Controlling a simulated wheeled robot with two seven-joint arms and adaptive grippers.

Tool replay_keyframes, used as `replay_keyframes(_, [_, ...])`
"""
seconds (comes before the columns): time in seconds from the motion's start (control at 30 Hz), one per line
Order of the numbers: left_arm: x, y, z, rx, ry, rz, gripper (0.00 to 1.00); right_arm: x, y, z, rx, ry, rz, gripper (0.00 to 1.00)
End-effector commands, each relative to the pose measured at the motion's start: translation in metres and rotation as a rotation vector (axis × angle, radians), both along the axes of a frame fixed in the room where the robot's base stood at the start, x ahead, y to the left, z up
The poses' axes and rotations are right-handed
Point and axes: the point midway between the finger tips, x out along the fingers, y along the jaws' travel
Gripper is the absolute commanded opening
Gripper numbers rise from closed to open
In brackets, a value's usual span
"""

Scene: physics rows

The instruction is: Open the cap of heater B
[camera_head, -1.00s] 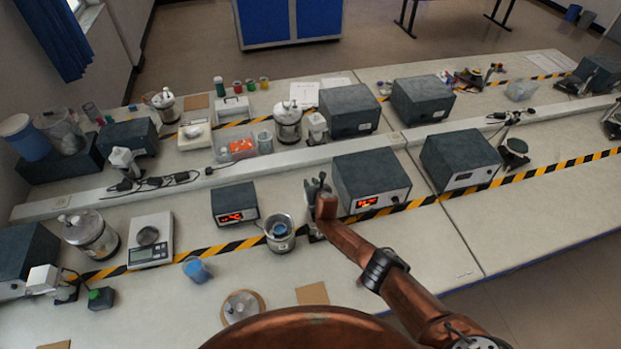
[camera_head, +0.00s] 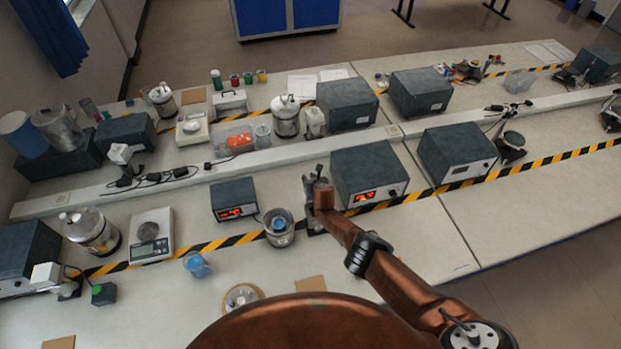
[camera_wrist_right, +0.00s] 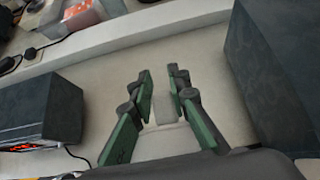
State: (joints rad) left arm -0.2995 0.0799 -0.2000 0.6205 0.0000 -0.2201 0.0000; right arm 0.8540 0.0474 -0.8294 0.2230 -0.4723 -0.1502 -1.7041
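No label for heater B is readable, so I cannot tell which thing it is. My right gripper (camera_head: 317,181) is over the near bench, between a small dark box with a red display (camera_head: 233,199) and a larger one (camera_head: 369,173). In the right wrist view the green-sided fingers of my right gripper (camera_wrist_right: 160,75) are apart. A pale block-like thing (camera_wrist_right: 165,140) shows between and below them; its narrower upper part (camera_wrist_right: 166,106) lies between the fingers in the picture. I cannot tell whether they touch it. My left gripper is not in view.
A metal pot with a blue inside (camera_head: 279,228) stands left of my right gripper. A lidded metal vessel (camera_head: 91,230), a scale (camera_head: 151,236) and a blue cup (camera_head: 197,264) are further left. A raised pale ledge (camera_head: 262,163) runs behind. The bench front right is clear.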

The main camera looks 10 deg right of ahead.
Motion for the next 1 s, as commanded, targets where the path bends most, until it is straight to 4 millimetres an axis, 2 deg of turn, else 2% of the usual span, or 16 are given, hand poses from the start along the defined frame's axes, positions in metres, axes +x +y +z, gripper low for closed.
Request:
replay_keyframes(0.03, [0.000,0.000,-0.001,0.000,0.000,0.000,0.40,-0.011,0.003,-0.016,0.003,0.020,0.002,0.22])
replay_keyframes(0.23, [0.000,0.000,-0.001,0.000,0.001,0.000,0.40,-0.011,0.002,-0.016,0.003,0.020,0.001,0.35])
replay_keyframes(0.67, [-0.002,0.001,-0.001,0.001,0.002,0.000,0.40,-0.015,0.005,-0.014,0.010,0.015,0.000,0.35])
replay_keyframes(1.0, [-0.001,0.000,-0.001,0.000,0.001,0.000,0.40,-0.022,-0.002,0.004,0.005,0.009,0.000,0.35])
